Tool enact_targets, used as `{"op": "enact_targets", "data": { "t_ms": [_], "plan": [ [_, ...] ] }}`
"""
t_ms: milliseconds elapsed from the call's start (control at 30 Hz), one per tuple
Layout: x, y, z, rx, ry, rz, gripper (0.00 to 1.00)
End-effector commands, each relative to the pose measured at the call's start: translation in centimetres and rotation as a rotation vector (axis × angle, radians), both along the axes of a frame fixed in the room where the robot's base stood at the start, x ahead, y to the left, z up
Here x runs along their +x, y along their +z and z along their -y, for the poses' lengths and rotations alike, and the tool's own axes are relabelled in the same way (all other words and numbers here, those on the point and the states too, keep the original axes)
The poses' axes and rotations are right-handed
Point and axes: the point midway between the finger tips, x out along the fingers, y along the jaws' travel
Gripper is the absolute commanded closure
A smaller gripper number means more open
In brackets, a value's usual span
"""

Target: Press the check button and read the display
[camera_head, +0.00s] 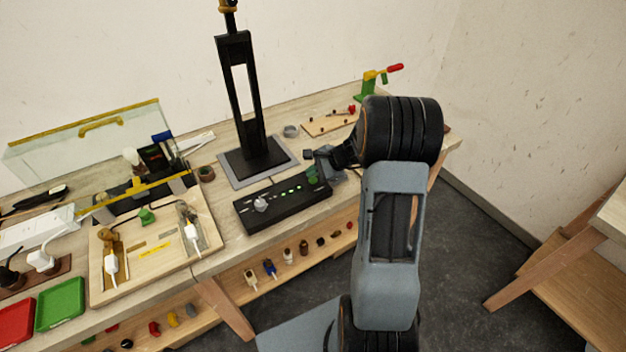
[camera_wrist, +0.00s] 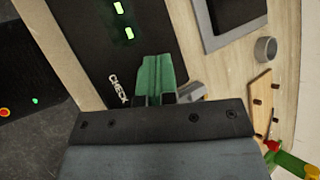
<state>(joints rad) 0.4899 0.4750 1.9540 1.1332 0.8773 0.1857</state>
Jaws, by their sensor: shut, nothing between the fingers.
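The black check box (camera_head: 268,212) lies on the bench in front of the lamp stand. A row of several lit green lights (camera_head: 291,188) runs along its top, and a pale knob (camera_head: 261,203) sits at its left. In the wrist view the box's black top (camera_wrist: 90,45) shows two lit green bars (camera_wrist: 129,33) and a white CHECK label (camera_wrist: 117,88). My gripper (camera_head: 312,173) is over the box's right end. Its green fingertips (camera_wrist: 158,60) are shut and empty beside the label. The check button is hidden; I cannot tell whether the fingertips touch it.
The black lamp stand (camera_head: 254,158) rises behind the box on a grey plate. A wooden wiring board (camera_head: 140,262) with plugs is at the left, near a clear yellow-edged cover (camera_head: 85,140). Green (camera_head: 60,304) and red trays lie at the front left. A small grey cup (camera_wrist: 266,49) stands nearby.

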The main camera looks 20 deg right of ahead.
Motion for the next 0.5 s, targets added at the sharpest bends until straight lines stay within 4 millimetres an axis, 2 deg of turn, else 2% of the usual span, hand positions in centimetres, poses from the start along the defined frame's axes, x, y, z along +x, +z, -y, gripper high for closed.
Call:
{"op": "enact_targets", "data": {
  "t_ms": [200,500],
  "plan": [
    [-0.01,-0.75,-0.04,0.000,0.000,0.000,1.00],
    [0.00,-0.68,-0.04,0.000,0.000,0.000,1.00]
  ]
}}
